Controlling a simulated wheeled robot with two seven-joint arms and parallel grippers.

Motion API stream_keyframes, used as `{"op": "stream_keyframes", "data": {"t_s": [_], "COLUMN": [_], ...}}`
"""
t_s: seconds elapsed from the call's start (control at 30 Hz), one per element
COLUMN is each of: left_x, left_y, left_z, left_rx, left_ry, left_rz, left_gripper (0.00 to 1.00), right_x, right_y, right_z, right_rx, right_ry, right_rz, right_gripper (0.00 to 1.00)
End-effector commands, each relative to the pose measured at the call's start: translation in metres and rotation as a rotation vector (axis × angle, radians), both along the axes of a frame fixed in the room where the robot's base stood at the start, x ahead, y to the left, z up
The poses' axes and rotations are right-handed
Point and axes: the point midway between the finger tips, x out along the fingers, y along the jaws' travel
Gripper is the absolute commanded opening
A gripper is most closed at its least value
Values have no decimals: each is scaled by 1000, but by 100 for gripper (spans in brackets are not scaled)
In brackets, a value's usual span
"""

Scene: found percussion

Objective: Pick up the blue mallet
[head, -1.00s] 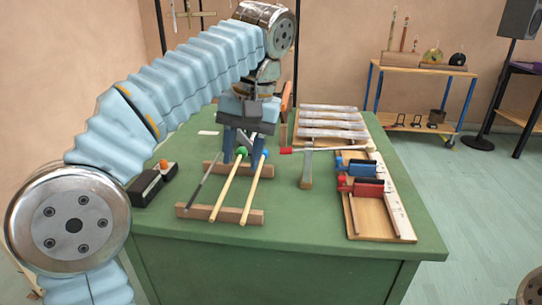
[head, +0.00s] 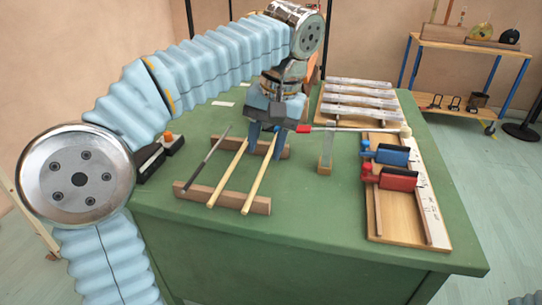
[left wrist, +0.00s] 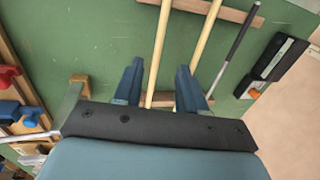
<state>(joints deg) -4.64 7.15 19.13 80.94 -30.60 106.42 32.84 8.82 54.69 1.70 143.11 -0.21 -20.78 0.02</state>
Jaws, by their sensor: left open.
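The blue mallet (head: 259,182) lies across two wooden rests, and its pale shaft is the rightmost of three sticks in the head view. Its head is mostly hidden by my left gripper (head: 264,138), which points down over the head end. In the left wrist view the blue mallet's shaft (left wrist: 157,50) runs between the two open fingers of my left gripper (left wrist: 158,72), with nothing clamped. The neighbouring pale mallet (left wrist: 207,38) passes close by the right finger there; its head is hidden. My right gripper is out of view.
A dark stick (head: 207,158) lies left of the mallets on the front wooden rest (head: 222,197). A red-tipped rod (head: 350,129) lies just right of the gripper. A board with blue and red blocks (head: 398,180) stands right. The green table's front (head: 310,222) is clear.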

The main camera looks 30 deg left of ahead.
Motion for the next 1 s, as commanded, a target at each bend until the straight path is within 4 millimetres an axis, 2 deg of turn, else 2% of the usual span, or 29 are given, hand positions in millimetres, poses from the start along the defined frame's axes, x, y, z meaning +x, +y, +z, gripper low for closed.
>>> {"op": "stream_keyframes", "data": {"t_s": [0.17, 0.4, 0.5, 0.7, 0.73, 1.0], "left_x": [-1, -3, -4, -3, -3, -3], "left_y": [2, 6, 7, 7, 7, 7], "left_z": [-14, -51, -57, -58, -58, -58], "left_rx": [0, -1, -2, -2, -2, -2], "left_ry": [0, 1, 0, 0, 0, 0], "left_rz": [0, 1, 0, 0, 0, 0], "left_gripper": [41, 41, 41, 41, 39, 0], "right_x": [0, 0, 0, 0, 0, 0], "right_y": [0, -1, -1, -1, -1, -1], "right_z": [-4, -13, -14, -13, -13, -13], "right_rx": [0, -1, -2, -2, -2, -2], "right_ry": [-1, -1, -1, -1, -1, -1], "right_rz": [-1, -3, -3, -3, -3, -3], "right_gripper": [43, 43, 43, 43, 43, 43]}}
